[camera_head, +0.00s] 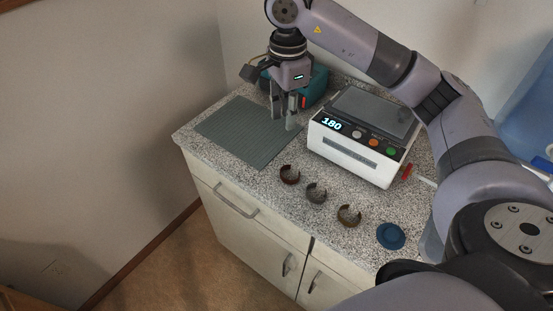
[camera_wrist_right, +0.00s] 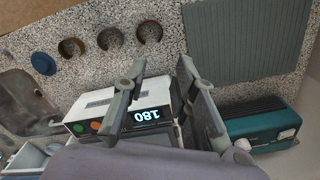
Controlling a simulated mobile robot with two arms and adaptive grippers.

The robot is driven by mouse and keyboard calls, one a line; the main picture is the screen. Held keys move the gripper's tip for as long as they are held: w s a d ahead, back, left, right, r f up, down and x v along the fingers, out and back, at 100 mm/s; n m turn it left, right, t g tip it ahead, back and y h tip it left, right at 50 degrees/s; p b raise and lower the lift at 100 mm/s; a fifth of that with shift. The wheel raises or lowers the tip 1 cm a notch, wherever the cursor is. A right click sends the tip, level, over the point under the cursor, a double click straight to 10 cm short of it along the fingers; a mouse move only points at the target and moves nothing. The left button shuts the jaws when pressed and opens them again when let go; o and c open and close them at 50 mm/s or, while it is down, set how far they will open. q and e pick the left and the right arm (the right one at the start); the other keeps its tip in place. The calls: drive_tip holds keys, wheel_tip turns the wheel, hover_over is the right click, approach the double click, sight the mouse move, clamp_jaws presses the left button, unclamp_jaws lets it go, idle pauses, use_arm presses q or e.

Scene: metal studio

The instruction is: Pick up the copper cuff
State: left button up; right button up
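Three open ring-shaped cuffs lie in a row on the speckled counter. The reddish-brown one, which looks like the copper cuff (camera_head: 289,174), is the leftmost in the head view, and it is the rightmost in the wrist view (camera_wrist_right: 149,32). A grey cuff (camera_head: 316,192) is in the middle and a brass-toned cuff (camera_head: 349,215) is at the other end. My right gripper (camera_head: 284,110) is open and empty, raised near the grey-green mat, behind and apart from the cuffs. Its spread fingers show in the wrist view (camera_wrist_right: 161,68). My left gripper is out of view.
A white device with a 180 display (camera_head: 350,150) stands behind the cuffs. A ribbed mat (camera_head: 240,130) lies at left, with a teal box (camera_head: 318,84) behind it. A blue round dish (camera_head: 391,236) is near the front edge. Bare counter surrounds the cuffs.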

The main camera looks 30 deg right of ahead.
drive_tip(key=w+f, duration=0.1)
drive_tip(key=p, duration=0.1)
hover_over(284, 166)
wheel_tip(284, 166, down, 9)
drive_tip(key=shift+a, duration=0.15)
drive_tip(key=shift+f, duration=0.9)
drive_tip(key=shift+f+p, duration=0.15)
drive_tip(key=shift+p, duration=0.15)
drive_tip(key=shift+f+p, duration=0.3)
drive_tip(key=shift+f, duration=0.05)
wheel_tip(284, 166, down, 4)
drive_tip(key=shift+r+p, duration=0.15)
drive_tip(key=shift+p, duration=0.65)
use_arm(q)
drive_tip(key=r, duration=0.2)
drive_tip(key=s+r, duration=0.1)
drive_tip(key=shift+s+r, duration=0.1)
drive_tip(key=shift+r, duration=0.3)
use_arm(e)
drive_tip(key=shift+f, duration=0.4)
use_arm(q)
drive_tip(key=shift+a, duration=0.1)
